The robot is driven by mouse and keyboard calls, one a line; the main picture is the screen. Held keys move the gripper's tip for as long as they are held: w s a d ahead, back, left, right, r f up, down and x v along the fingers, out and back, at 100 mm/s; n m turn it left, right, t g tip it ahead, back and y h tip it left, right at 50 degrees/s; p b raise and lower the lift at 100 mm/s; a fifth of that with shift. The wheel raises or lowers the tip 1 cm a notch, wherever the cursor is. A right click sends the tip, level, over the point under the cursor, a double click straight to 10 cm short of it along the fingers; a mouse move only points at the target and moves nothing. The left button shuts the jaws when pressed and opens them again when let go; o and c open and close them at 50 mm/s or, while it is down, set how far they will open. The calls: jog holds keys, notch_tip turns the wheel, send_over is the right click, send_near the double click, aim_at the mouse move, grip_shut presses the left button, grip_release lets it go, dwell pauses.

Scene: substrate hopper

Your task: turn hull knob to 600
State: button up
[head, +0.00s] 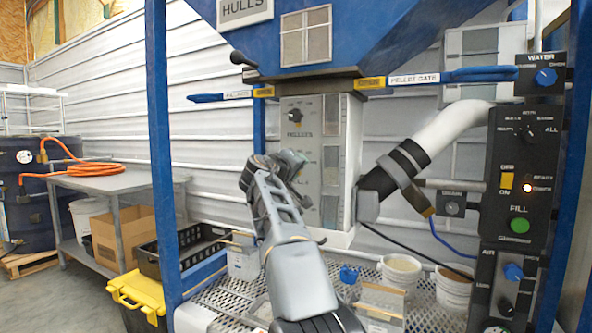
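A grey control panel (333,109) is on the front of the white box under the blue hopper. A black knob (296,115) sits near its top, with a label below it that seems to read PELLETS. My gripper (292,163) is at the panel's left side, below that knob, and covers part of the panel face. I see no hull knob; one may be hidden behind my gripper. The dial numbers are too small to read. I cannot tell whether the fingers are open or shut, or whether they touch anything.
A white pipe (452,127) with a black collar runs right of the box. A black control column (519,180) with a green FILL button stands at far right. Blue gate handles (482,74) jut out above. White buckets (453,287) stand on the mesh shelf below.

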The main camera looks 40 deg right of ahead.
dwell(0.4)
jog(key=o, duration=0.9)
jog(key=shift+a, duration=0.1)
jog(key=b+v, duration=0.1)
jog(key=v, duration=1.2)
jog(key=shift+s+a, duration=0.2)
jog(key=shift+a, duration=0.1)
